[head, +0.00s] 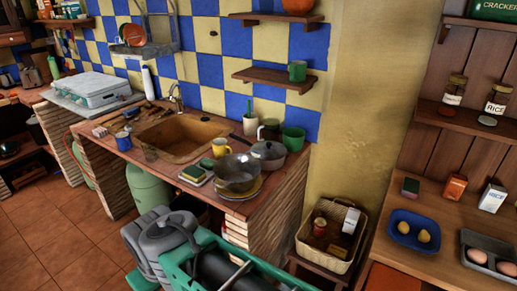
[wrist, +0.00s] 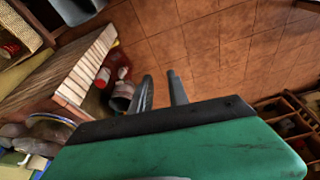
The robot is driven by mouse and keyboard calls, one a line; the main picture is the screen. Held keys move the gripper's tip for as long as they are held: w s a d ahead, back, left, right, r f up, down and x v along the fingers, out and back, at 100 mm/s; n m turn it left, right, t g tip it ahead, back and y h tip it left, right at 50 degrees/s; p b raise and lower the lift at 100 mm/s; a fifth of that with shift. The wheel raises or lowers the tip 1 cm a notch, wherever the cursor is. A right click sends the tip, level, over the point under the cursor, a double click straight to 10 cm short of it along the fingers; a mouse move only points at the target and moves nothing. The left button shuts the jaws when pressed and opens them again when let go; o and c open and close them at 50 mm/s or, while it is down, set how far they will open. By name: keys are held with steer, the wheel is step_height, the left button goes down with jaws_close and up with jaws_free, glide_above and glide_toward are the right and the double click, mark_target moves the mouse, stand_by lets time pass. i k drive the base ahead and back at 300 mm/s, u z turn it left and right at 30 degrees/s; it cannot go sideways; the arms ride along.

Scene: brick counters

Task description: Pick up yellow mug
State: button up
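The yellow mug (head: 220,148) stands upright on the wooden counter (head: 152,160), just right of the sink, in the head view. A pot and a pan stand close to its right and front. I cannot make the mug out in the wrist view. My gripper (wrist: 160,78) shows in the wrist view as two dark fingers with a narrow gap between them, and nothing shows in that gap. It points toward the tiled floor, away from the mug. In the head view, my teal and grey arm is low in front of the counter, and the fingers cannot be made out.
A grey pan (head: 237,174) on plates, a lidded pot (head: 268,153), a white cup (head: 250,125) and green mug (head: 293,139) crowd the mug's right. A sponge (head: 193,173) lies in front. The sink (head: 181,138) is left. A basket (head: 318,252) stands low right.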

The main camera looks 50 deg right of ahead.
mark_target(221, 147)
steer(key=z, duration=0.05)
steer(key=i, duration=1.5)
